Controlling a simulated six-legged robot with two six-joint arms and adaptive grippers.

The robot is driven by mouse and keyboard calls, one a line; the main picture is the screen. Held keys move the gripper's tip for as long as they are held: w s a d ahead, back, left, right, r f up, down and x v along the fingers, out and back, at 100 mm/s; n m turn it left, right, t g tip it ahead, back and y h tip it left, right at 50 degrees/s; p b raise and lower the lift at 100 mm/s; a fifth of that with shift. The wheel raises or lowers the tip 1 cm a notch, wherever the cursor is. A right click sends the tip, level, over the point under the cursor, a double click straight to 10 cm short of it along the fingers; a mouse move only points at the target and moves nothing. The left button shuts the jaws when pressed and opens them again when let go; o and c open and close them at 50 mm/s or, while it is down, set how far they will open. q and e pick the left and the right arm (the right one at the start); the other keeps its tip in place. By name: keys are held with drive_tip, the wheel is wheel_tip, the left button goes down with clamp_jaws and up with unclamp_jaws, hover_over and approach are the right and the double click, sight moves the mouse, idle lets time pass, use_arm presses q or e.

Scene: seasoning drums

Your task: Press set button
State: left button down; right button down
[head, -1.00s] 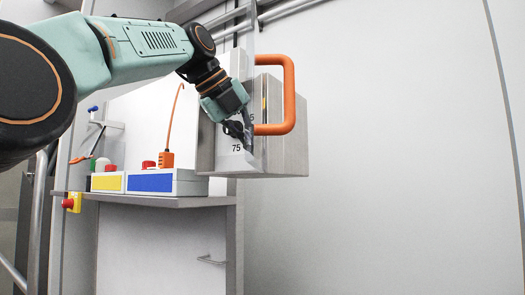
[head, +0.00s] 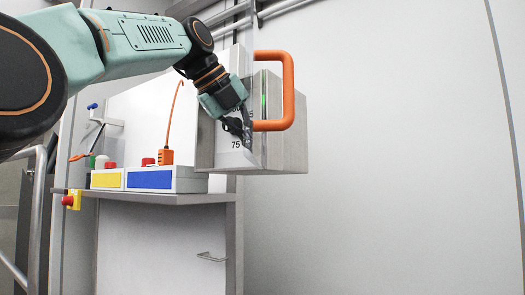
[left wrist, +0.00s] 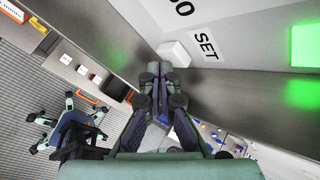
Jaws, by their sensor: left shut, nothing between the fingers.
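The set button is a white block (left wrist: 175,53) beside the printed SET label (left wrist: 206,44) on the grey panel in the left wrist view. My left gripper (left wrist: 160,72) is shut and empty, its tips right at the near edge of the button. I cannot tell whether they touch or press it. In the head view my left gripper (head: 247,136) is at the face of the grey control box (head: 287,145) and hides the button. A green light (left wrist: 305,46) glows on the panel; it also shows in the head view (head: 264,92). My right gripper is not in view.
An orange handle (head: 288,90) stands out from the box, close to my left gripper. A shelf (head: 160,198) at left holds yellow and blue fronted boxes. A red emergency button (head: 68,201) is beside it. The wall at right is clear.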

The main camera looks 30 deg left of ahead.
use_arm(q)
drive_tip(key=shift+s, duration=0.5)
drive_tip(key=s+b, duration=0.4)
drive_tip(key=b, duration=0.1)
drive_tip(key=shift+s+a, duration=0.15)
drive_tip(key=shift+s, duration=0.25)
drive_tip(key=shift+s, duration=0.1)
idle(0.7)
